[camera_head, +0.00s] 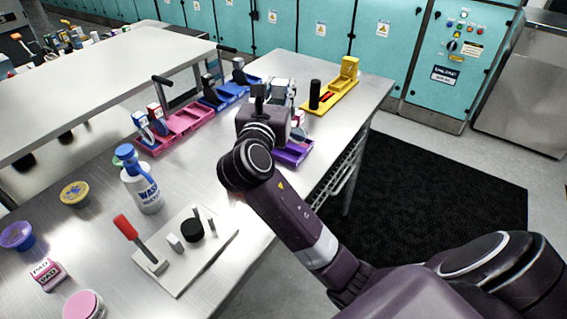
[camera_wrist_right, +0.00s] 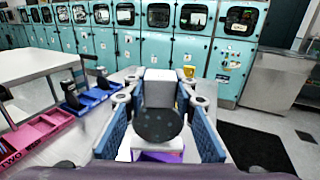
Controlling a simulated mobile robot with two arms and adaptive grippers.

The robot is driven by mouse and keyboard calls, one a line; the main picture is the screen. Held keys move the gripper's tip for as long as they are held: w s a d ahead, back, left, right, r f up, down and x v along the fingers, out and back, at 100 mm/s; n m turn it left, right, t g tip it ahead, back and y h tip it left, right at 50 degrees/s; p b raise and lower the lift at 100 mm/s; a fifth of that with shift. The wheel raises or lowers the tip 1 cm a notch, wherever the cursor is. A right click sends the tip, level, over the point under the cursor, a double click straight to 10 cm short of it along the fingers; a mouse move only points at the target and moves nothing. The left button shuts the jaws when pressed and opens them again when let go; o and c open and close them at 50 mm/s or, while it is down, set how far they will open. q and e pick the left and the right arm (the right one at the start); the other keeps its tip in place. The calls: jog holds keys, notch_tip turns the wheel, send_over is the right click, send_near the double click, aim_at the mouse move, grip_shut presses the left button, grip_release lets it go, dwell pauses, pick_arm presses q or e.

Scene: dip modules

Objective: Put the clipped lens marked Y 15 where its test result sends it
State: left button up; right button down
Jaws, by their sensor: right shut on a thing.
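My right gripper (camera_head: 272,92) is above the purple tray (camera_head: 295,154), and my arm hides part of that tray. In the right wrist view the gripper (camera_wrist_right: 162,122) is shut on a piece with a dark round face (camera_wrist_right: 157,126) and a pale grey block (camera_wrist_right: 158,88) behind it. I take this to be the clipped lens; no Y 15 mark is readable. A pink tray (camera_head: 186,127), a blue tray (camera_head: 228,94) and a yellow tray (camera_head: 338,97) stand along the table. In the wrist view the pink tray (camera_wrist_right: 32,138) reads TWO. My left gripper is out of view.
A wash bottle (camera_head: 143,184) stands near a pale board (camera_head: 207,257) with a red-handled clamp (camera_head: 130,235) and a black puck (camera_head: 192,229). Several small tubs and a PAD box (camera_head: 47,273) lie at the lower left. Teal cabinets (camera_head: 320,40) stand behind.

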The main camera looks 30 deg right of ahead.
notch_tip(320, 180, up, 6)
jog(key=w+d+m+g+h+b, duration=0.2)
jog(key=d+m+g+h, duration=0.1)
jog(key=m+g, duration=0.15)
send_over(294, 119)
jog(key=v, duration=0.5)
notch_tip(294, 119, down, 15)
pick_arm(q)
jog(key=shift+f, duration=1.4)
pick_arm(e)
jog(key=shift+n+g+h, duration=0.25)
jog(key=shift+g+h, duration=0.05)
jog(key=shift+g, duration=0.05)
jog(key=shift+w+f, duration=0.15)
jog(key=shift+f, duration=2.2)
jog(key=c, duration=1.6)
grip_release()
jog(key=shift+f, duration=0.1)
